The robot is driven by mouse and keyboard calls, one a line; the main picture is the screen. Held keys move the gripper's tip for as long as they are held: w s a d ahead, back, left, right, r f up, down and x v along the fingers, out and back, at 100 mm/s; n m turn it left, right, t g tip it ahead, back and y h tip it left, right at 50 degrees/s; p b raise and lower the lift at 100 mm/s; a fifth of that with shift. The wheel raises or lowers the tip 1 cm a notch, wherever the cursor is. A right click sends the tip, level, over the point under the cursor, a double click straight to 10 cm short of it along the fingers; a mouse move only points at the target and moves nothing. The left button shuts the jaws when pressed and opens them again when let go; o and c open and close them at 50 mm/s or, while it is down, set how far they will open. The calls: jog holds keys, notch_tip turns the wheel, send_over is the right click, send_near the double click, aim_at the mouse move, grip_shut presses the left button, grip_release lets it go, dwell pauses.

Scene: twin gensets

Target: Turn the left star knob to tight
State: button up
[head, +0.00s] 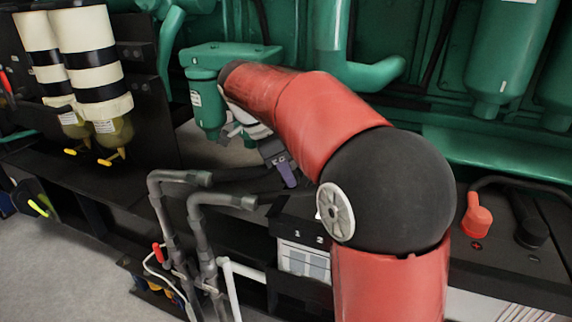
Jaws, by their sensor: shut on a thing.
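My red and black arm reaches across the middle of the head view and bends down at its far end. My gripper (286,172) is small and partly covered by my arm, low in front of the green engine and above the dark frame. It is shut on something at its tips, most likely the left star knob. The knob itself cannot be made out, so its turn position cannot be told.
Two grey bent pipes (200,190) rise just left of my gripper. A battery-like box (302,262) marked 1 and 2 sits below. White-and-black cylinders (88,62) stand at the left. A red terminal cap (477,214) is at the right. Green engine parts (232,55) crowd behind.

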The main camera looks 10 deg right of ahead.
jog(key=shift+w+m+g+p, duration=0.15)
jog(key=shift+m+g+p, duration=0.3)
jog(key=shift+m, duration=0.85)
jog(key=o, duration=1)
jog(key=shift+r, duration=0.1)
jog(key=v, duration=0.7)
jog(key=shift+r, duration=0.3)
jog(key=shift+w, duration=0.1)
